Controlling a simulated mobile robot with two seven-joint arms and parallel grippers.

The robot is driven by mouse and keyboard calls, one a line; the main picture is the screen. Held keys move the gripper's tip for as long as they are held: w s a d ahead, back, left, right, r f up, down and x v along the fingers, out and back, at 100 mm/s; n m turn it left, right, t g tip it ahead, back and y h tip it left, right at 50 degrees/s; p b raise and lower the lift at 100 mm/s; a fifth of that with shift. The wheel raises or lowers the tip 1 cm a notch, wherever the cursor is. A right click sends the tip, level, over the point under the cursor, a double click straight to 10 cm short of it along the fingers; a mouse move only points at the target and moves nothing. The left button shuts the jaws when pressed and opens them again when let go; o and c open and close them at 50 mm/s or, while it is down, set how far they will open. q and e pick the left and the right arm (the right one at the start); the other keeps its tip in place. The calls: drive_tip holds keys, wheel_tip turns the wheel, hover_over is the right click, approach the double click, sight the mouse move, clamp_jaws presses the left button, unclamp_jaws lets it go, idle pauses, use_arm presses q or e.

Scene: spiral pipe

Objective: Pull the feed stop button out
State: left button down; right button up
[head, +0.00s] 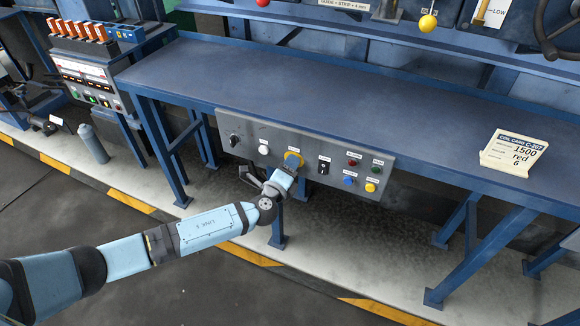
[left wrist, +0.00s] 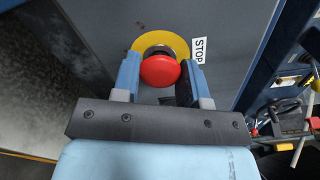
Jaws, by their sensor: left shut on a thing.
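The feed stop button is a red mushroom head (left wrist: 160,71) on a round yellow backing plate (left wrist: 174,42), with a STOP label (left wrist: 199,51) beside it in the left wrist view. In the head view its yellow plate (head: 293,156) shows on the grey control panel (head: 225,125), and the red head is hidden by my gripper. My left gripper (head: 287,172) is at the button, pointing at the panel. In the left wrist view its two fingers (left wrist: 161,66) stand on either side of the red head, shut on it. My right gripper is in neither view.
The panel hangs under the front edge of a long blue bench (head: 330,85). Other controls sit close by: a black switch (head: 324,165), a red button (head: 352,162), a blue button (head: 348,180) and a yellow button (head: 370,187). A sign (head: 513,151) stands on the bench.

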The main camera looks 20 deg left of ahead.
use_arm(q)
drive_tip(key=c, duration=0.7)
unclamp_jaws()
drive_tip(key=shift+s, duration=0.1)
drive_tip(key=shift+o, duration=0.2)
drive_tip(key=s+a, duration=0.1)
drive_tip(key=s, duration=1.2)
drive_tip(key=shift+s+a, duration=0.25)
drive_tip(key=shift+s, duration=0.15)
drive_tip(key=shift+f, duration=0.1)
